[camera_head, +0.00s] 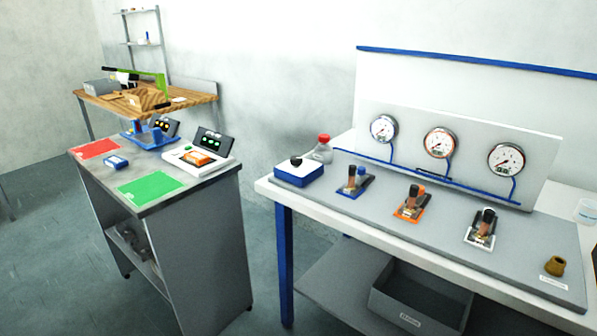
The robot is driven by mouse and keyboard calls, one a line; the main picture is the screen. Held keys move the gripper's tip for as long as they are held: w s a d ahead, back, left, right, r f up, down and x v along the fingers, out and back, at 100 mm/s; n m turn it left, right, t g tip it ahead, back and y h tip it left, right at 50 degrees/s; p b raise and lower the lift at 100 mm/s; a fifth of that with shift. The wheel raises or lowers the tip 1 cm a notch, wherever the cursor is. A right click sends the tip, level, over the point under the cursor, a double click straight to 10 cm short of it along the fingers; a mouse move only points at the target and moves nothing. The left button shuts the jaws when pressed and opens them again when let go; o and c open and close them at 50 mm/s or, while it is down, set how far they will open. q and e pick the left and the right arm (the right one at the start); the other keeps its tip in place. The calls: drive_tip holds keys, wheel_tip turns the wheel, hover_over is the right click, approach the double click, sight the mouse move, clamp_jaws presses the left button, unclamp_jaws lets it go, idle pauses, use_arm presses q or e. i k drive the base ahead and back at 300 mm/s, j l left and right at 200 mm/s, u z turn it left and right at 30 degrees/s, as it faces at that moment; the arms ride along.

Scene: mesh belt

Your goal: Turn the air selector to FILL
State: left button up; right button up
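No label reading FILL is legible, so I cannot tell for sure which part is the air selector. A blue and white box with a black knob on top (298,173) sits at the left end of the bench panel. To its right, three fittings with brown and black upright parts stand on a blue plate (352,188), an orange plate (410,210) and a white plate (481,235). The setting of the knob is too small to read. Neither of my grippers is in view.
Three round gauges (440,142) with blue tubing stand behind the fittings. A brown cone-like piece (554,266) is at the right. A grey bin (421,295) sits below. A separate grey table (151,209) stands left.

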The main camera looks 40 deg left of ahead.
sight(296, 160)
drive_tip(key=u, duration=1.25)
drive_tip(key=i+j, duration=0.15)
drive_tip(key=i, duration=0.15)
drive_tip(key=i+j, duration=0.15)
drive_tip(key=i, duration=0.15)
